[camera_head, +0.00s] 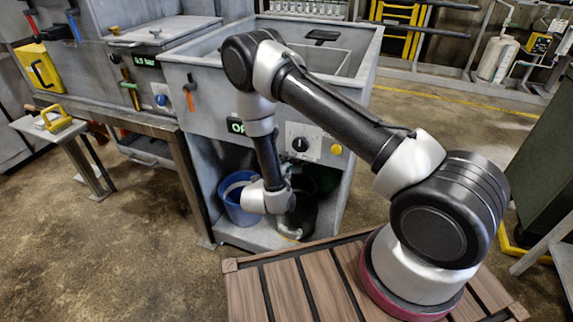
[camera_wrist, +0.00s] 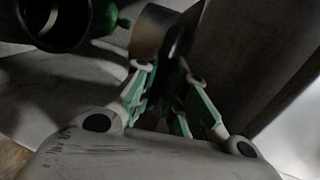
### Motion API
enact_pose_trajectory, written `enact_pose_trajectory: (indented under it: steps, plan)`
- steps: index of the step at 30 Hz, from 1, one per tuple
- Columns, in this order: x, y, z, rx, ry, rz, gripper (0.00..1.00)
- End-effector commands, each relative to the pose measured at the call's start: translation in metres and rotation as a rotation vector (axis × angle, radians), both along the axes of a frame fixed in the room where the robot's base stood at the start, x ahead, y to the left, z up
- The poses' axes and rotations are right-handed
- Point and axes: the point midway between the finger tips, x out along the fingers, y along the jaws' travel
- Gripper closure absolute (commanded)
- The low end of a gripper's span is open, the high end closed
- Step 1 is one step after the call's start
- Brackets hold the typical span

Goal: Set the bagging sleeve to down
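No part that I can name with certainty as the bagging sleeve shows. In the head view my arm reaches down into the open lower bay of the grey compactor (camera_head: 203,107), and its wrist hides my gripper there. In the wrist view my gripper (camera_wrist: 164,68) has two green-padded fingers leaning toward each other with a narrow gap. A dark, thin upright part (camera_wrist: 175,42) stands at the gap, beside a grey-brown metal cylinder (camera_wrist: 150,30). I cannot tell if the fingers touch it. A dark round tube (camera_wrist: 52,20) with a green knob (camera_wrist: 104,17) is at upper left.
A blue bucket (camera_head: 232,190) stands in the bay left of my wrist, and a black container (camera_head: 297,222) is behind it. The front panel has a green-lit display (camera_head: 236,127), a dial (camera_head: 300,144) and a yellow button (camera_head: 336,150). A side table (camera_head: 62,138) stands at left.

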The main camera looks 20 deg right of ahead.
Motion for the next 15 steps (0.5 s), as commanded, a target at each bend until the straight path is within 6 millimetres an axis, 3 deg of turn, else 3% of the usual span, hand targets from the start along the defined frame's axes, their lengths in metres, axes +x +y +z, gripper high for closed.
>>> enact_pose_trajectory:
  steps: [10, 15]
  plan:
    - [0.0, 0.0, -0.005, 0.0, 0.0, 0.0, 1.0]
    - [-0.001, 0.0, -0.03, 0.0, 0.001, 0.0, 1.0]
